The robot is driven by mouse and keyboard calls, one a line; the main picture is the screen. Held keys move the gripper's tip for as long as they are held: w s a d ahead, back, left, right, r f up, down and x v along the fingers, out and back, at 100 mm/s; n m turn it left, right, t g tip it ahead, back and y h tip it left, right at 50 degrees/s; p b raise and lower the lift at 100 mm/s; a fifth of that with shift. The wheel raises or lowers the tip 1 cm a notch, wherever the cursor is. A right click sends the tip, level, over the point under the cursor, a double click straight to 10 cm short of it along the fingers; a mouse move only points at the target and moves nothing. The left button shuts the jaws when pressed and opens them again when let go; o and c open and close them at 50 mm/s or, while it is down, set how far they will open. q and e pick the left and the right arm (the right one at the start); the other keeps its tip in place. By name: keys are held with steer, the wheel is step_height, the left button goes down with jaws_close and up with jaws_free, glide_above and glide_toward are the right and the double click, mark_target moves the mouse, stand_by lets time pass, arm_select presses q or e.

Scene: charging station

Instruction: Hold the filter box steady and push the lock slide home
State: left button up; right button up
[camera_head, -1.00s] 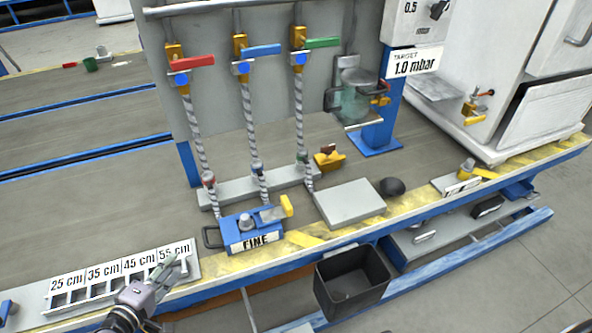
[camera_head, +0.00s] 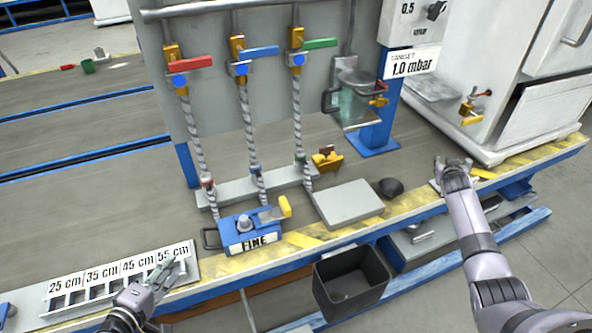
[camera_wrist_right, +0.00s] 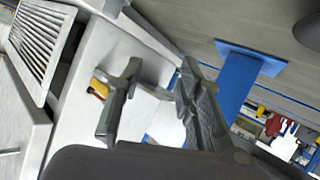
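The filter box (camera_head: 238,240) is blue with a "FINE" label and a dark handle on its left side. It sits near the front edge of the bench. A yellow tab (camera_head: 285,206), which looks like the end of the lock slide, sticks up at the box's right end. My left gripper (camera_head: 170,272) is apart from the box, to its lower left by the slotted length rack. Its fingers look spread and empty. My right gripper (camera_head: 453,163) is far right of the box, over the small labelled plate. In the right wrist view its fingers (camera_wrist_right: 155,105) are apart.
The length rack (camera_head: 195,273) lies left of the box. A grey flat block (camera_head: 347,204) and a dark round knob (camera_head: 391,187) stand right of it. Hoses hang behind. A black bin (camera_head: 350,285) is below the front edge. A white cabinet (camera_head: 540,110) stands at right.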

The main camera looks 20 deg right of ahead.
steer(key=w+r+n+g, duration=0.1)
steer(key=w+r+g, duration=0.1)
steer(key=w+r, duration=0.75)
steer(key=w+a+f+n+g+y, duration=0.1)
steer(key=a+f+n+y, duration=0.15)
steer(key=a, duration=1.05)
steer(key=w+a+f+n+g+y, duration=0.1)
steer(key=w+a+n+g+y, duration=0.2)
steer(key=a, duration=0.9)
arm_select(q)
glide_toward(201, 231)
steer(key=x, duration=1)
steer(key=shift+f, duration=0.3)
arm_select(e)
steer(key=s+a+n+g+y, duration=0.1)
steer(key=s+a+n, duration=0.3)
steer(key=a, duration=0.7)
steer(key=s+a+n+g+y, duration=0.2)
steer(key=a+n, duration=0.4)
steer(key=a, duration=0.6)
steer(key=s+g, duration=0.1)
steer(key=s, duration=0.1)
steer(key=shift+s+r, duration=0.25)
steer(key=shift+s, duration=0.05)
arm_select(q)
steer(key=shift+c, duration=0.5)
